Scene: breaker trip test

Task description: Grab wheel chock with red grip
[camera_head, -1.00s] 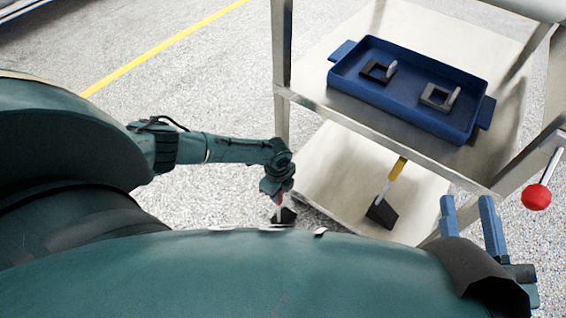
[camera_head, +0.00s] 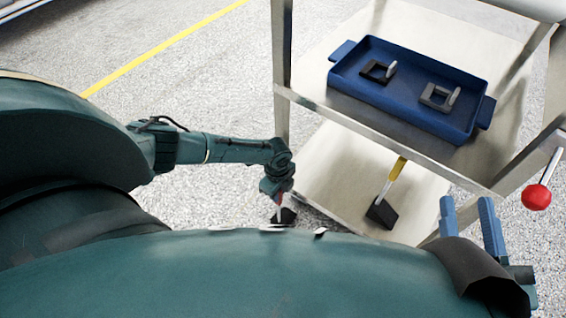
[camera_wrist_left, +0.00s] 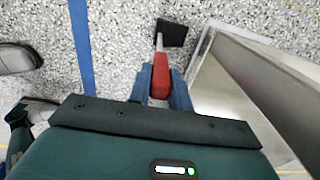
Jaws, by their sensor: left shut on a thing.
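The wheel chock with the red grip (camera_wrist_left: 161,82) shows in the left wrist view, its red handle between the blue fingers of my left gripper (camera_wrist_left: 160,85). Its black wedge (camera_wrist_left: 172,32) lies beyond the fingertips over the speckled floor. In the head view the black wedge (camera_head: 284,215) is below my left gripper (camera_head: 279,200), beside the cart's lower shelf. My left gripper is shut on the red grip. I cannot tell whether the wedge touches the floor. My right gripper (camera_head: 468,216) has two blue fingers set apart at the lower right, with nothing visible between them.
A second chock with a yellow grip (camera_head: 397,170) stands on the cart's lower shelf (camera_head: 335,180). A blue tray (camera_head: 405,112) with two dark square pieces sits on the upper shelf. A red ball knob (camera_head: 536,197) is at the right. Floor left of the cart is clear.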

